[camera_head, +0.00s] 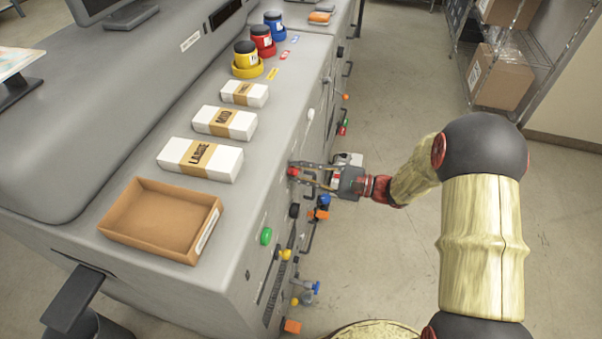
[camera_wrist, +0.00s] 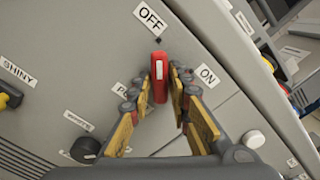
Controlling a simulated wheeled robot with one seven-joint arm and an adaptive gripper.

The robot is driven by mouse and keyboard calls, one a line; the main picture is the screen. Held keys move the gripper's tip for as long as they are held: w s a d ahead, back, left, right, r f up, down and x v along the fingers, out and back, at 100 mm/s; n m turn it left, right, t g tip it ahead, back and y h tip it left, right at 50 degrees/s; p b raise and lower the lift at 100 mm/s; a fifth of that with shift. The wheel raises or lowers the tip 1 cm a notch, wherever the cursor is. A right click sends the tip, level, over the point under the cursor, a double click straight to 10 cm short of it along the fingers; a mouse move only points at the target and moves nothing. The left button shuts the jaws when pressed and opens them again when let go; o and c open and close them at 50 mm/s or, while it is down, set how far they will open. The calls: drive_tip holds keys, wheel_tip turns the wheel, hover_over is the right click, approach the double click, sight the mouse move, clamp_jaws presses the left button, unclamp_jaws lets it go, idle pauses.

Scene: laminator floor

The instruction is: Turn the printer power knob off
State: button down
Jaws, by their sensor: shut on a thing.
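The red power knob (camera_wrist: 159,70) is on the machine's grey side panel, with a white mark on its face. It stands upright in the wrist view, its upper end pointing to the small dark dot below the OFF label (camera_wrist: 150,16). The ON label (camera_wrist: 208,75) is to its right. My gripper (camera_wrist: 161,84) is shut on the knob, one finger on each side, and partly hides a label beginning "PO". In the head view the red knob (camera_head: 292,171) is at my gripper's tips (camera_head: 303,171).
A green button (camera_head: 266,236) and several levers line the panel. An open brown tray (camera_head: 117,218) and white boxes sit on top.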

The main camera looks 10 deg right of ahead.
idle(0.4)
drive_tip(key=c, duration=1.7)
unclamp_jaws()
drive_tip(key=shift+o, duration=0.2)
drive_tip(key=shift+d, duration=0.1)
drive_tip(key=v, duration=1.2)
drive_tip(key=shift+f, duration=0.15)
